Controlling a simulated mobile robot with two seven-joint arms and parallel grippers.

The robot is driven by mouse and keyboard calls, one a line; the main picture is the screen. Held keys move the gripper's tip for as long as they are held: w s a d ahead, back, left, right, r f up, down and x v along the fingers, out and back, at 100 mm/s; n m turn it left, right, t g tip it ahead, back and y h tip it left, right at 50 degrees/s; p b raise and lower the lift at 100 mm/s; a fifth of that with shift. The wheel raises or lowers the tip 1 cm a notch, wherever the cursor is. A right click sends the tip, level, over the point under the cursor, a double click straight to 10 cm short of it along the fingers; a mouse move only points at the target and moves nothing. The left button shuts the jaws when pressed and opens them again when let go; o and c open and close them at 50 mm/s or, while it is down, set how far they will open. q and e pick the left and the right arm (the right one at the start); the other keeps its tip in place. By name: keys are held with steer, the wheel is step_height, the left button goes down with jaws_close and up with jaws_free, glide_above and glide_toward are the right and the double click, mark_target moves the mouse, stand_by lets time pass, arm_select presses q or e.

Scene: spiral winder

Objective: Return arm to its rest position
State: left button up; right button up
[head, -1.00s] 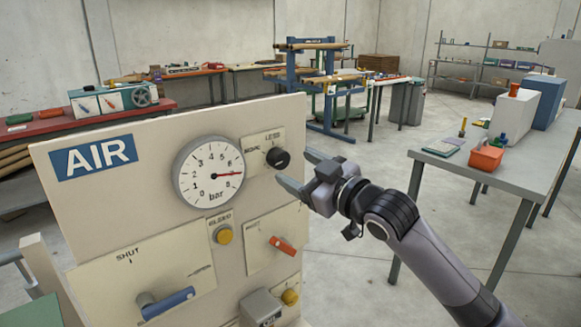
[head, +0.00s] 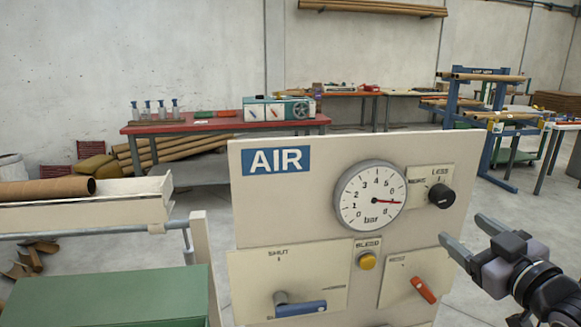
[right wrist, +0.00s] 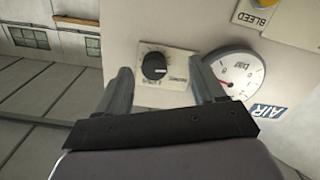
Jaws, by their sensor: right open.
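My right gripper (head: 468,238) is open and empty, at the right of the AIR panel (head: 330,262) in the head view. It is apart from the panel, below and right of the black regulator knob (head: 441,196). In the right wrist view, the knob (right wrist: 154,66) appears beyond and between the two open fingers (right wrist: 162,88), with a gap. The pressure gauge (head: 370,198) has its red needle pointing right, near 6. The blue handle (head: 300,308) lies to the right under SHUT. The red lever (head: 424,290) is tilted. My left gripper is not in view.
A yellow bleed button (head: 367,262) sits on the panel. A cardboard tube (head: 45,190) lies on a cream beam at left, above a green cabinet (head: 110,298). A red bench (head: 225,123) stands behind. Open floor lies right of the panel.

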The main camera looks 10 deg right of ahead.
steer(key=s+a+f+m+g, duration=0.1)
steer(key=s+a+f+g, duration=0.15)
steer(key=f, duration=0.95)
steer(key=s+a+f+m+g, duration=0.15)
steer(key=s+a+f, duration=0.25)
steer(key=f, duration=0.7)
steer(key=s+a+f+g, duration=0.1)
steer(key=s+a+f, duration=0.3)
steer(key=s+f, duration=0.2)
steer(key=s+a+f+g+y+p, duration=0.1)
steer(key=s+a+f+g, duration=0.1)
steer(key=s+a+f, duration=0.2)
step_height(320, 180, down, 3)
steer(key=s, duration=0.2)
steer(key=shift+s, duration=0.4)
steer(key=shift+d, duration=0.1)
stand_by(0.8)
